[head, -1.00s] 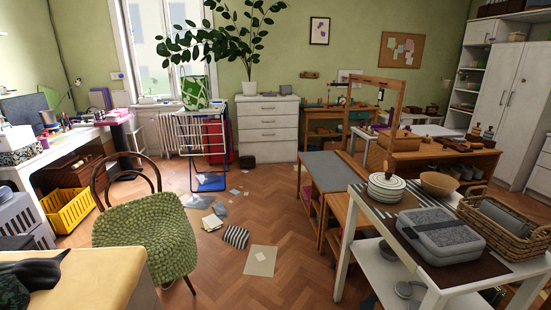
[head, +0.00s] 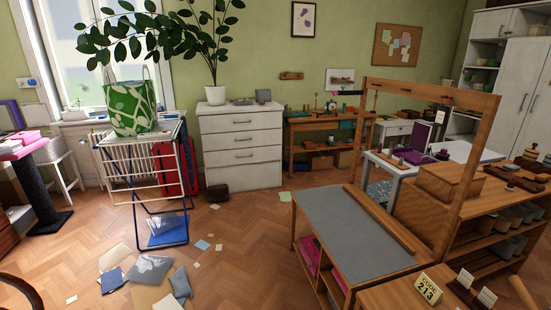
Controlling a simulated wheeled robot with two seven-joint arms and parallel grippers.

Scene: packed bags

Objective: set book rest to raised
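I cannot pick out a book rest for certain. A purple object with an upright panel (head: 420,136) stands on a white table (head: 465,149) behind the wooden frame at the right. It is too small and partly covered to tell what it is or how it is set. Neither of my grippers shows in the head view.
A grey-topped wooden bench (head: 345,232) with a tall wooden frame (head: 482,125) stands right of centre. A drying rack (head: 160,205) carries a green patterned bag (head: 133,105). Papers (head: 150,270) lie on the floor. The floor between rack and bench is mostly clear.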

